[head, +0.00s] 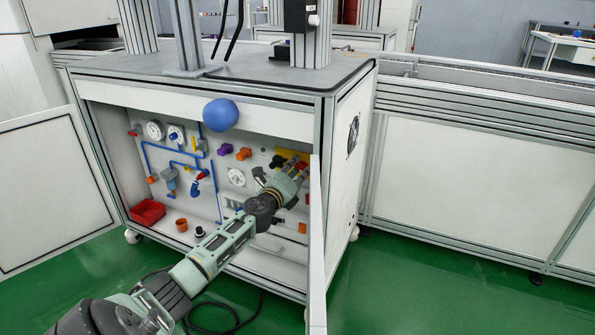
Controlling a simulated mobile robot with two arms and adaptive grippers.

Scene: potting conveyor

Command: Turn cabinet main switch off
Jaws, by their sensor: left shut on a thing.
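The cabinet (200,90) stands with its front open. Its main switch, with a yellow plate (285,153), is on the right part of the back panel; a red part shows by my fingers. My left gripper (297,168) reaches into the cabinet from the lower left and is shut at the switch, seemingly on its red handle. The fingers hide most of the handle, so its angle cannot be told. My right gripper is not in view.
An open door (50,185) stands at left and another door edge (318,245) close right of my gripper. A blue ball-like thing (220,115) shows at the cabinet's upper front. Gauges, blue pipes, coloured knobs and a red bin (147,212) are inside.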

